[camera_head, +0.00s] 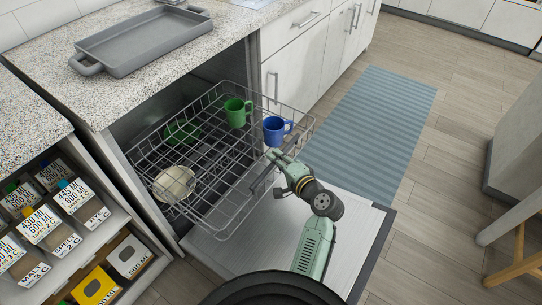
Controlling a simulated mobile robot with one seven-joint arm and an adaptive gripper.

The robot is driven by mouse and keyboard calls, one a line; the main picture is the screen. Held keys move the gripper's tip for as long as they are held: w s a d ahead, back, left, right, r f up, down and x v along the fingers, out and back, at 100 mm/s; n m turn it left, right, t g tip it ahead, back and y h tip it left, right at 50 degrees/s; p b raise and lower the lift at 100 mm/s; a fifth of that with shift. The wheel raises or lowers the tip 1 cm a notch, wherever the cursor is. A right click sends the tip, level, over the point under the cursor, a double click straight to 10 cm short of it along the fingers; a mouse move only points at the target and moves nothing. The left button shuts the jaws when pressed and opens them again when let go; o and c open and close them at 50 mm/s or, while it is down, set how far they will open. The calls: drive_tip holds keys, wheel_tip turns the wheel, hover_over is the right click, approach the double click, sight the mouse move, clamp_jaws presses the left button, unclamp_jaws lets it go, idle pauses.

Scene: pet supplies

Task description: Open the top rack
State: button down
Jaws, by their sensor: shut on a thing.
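The top rack (226,211) is a grey wire basket, slid well out of the dishwasher over its lowered door (300,236). It holds a green mug (236,112), a blue mug (274,131), a green bowl (182,134) and a cream bowl (174,183). My gripper (268,172) is at the rack's front edge, just below the blue mug. It is shut on the rack's front edge, though its fingertips are small and partly hidden against the wires.
A grey tray (146,41) lies on the speckled counter above. An open shelf with several labelled boxes (42,224) stands at the lower left. White drawers (293,35) stand beyond the dishwasher. A blue striped mat (372,135) and bare wooden floor lie to the right.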

idle(0.3)
drive_tip(key=c, duration=1.9)
unclamp_jaws()
drive_tip(key=v, duration=1.2)
